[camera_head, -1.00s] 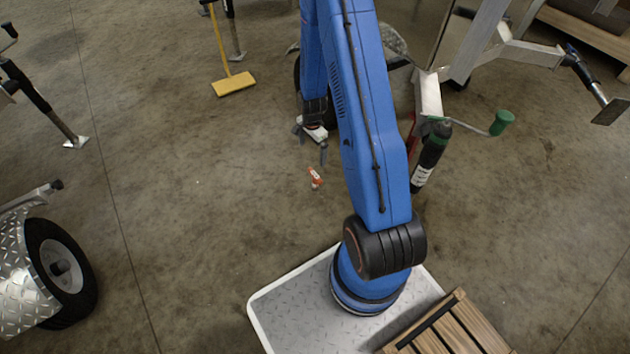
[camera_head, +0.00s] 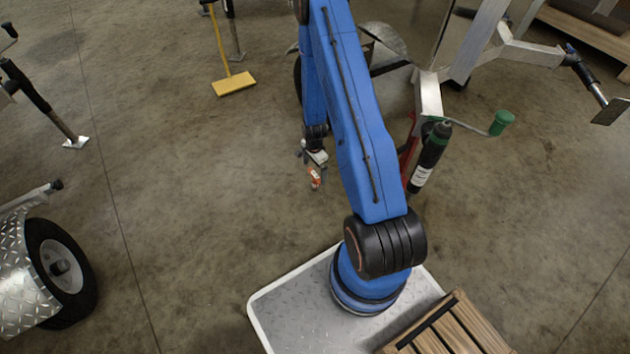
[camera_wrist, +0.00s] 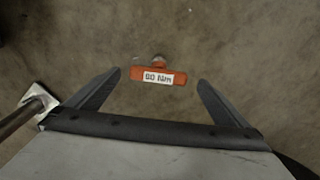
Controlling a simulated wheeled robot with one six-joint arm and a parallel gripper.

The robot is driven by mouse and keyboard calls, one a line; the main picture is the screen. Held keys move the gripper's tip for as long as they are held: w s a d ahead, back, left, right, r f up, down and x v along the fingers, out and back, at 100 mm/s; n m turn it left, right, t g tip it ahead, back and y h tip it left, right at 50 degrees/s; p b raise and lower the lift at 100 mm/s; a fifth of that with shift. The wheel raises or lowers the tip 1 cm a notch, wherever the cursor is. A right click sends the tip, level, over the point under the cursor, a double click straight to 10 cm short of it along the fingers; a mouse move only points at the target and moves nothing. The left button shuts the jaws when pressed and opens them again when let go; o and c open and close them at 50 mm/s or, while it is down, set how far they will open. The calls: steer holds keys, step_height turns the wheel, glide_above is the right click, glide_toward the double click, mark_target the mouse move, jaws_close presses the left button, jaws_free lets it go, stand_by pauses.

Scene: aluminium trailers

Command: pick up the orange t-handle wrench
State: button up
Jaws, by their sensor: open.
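The orange t-handle wrench (camera_wrist: 158,76) lies on the concrete floor, its crossbar running left to right in the wrist view, with a white label with dark lettering. A short greyish end shows above the bar. In the head view the wrench (camera_head: 315,178) is a small orange and white shape just below my gripper (camera_head: 312,172). In the wrist view my gripper (camera_wrist: 158,85) is open, with one dark finger on each side of the wrench and a gap at both ends. The fingers do not touch it. The height between fingertips and wrench is hard to tell.
A black-green cylinder (camera_head: 429,156) and a trailer jack with a green-knobbed crank (camera_head: 502,122) stand right of my arm. A yellow broom (camera_head: 234,84) is at the back left. A trailer wheel (camera_head: 62,270) is at the left. The floor around the wrench is clear.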

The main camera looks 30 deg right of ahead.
mark_target(315, 180)
steer(key=shift+s+d+f, duration=0.1)
steer(key=shift+f, duration=3.9)
steer(key=c, duration=1.5)
